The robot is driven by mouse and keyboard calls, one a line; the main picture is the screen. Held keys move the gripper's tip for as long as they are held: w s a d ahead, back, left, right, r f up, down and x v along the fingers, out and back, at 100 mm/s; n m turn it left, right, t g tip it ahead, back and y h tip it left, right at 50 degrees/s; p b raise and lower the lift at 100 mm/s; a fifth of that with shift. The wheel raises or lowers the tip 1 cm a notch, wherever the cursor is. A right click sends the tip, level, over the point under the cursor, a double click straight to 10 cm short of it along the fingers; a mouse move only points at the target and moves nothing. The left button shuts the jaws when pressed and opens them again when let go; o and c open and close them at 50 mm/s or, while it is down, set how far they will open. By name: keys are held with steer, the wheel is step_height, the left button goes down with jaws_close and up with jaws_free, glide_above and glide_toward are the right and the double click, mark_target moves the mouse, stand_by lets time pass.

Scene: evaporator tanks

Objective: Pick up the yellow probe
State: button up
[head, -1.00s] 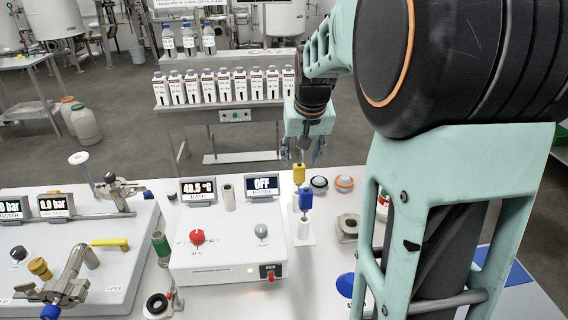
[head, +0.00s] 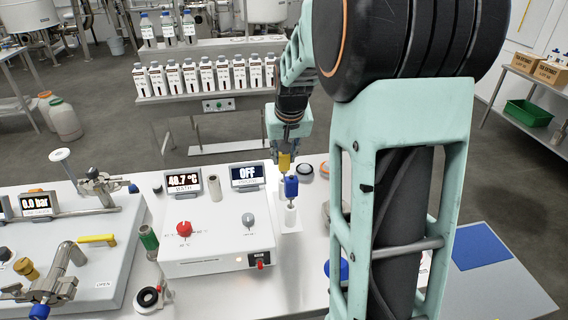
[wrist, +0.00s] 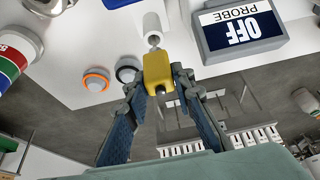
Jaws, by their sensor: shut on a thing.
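The yellow probe (head: 284,162) stands behind the blue probe (head: 291,187) in the head view, to the right of the white control box. My gripper (head: 287,150) is above it, with its fingers down around the yellow handle. In the wrist view the yellow probe (wrist: 158,72) sits between the two dark fingertips of my gripper (wrist: 160,78), which are shut on it. A short metal part of the probe shows between the handle and a white cylindrical holder (wrist: 153,28). How deep the tip sits in the holder is hidden.
The control box (head: 218,238) has a probe display (head: 248,176) reading OFF close by. A round dark-rimmed knob (head: 303,172) and an orange-ringed one (wrist: 97,80) lie near the probes. A blue mat (head: 482,246) is at the right. Bottles (head: 205,75) stand on a rack behind.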

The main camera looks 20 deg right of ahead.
jaws_close()
step_height(320, 180, up, 10)
steer(key=shift+r, duration=0.1)
stand_by(0.5)
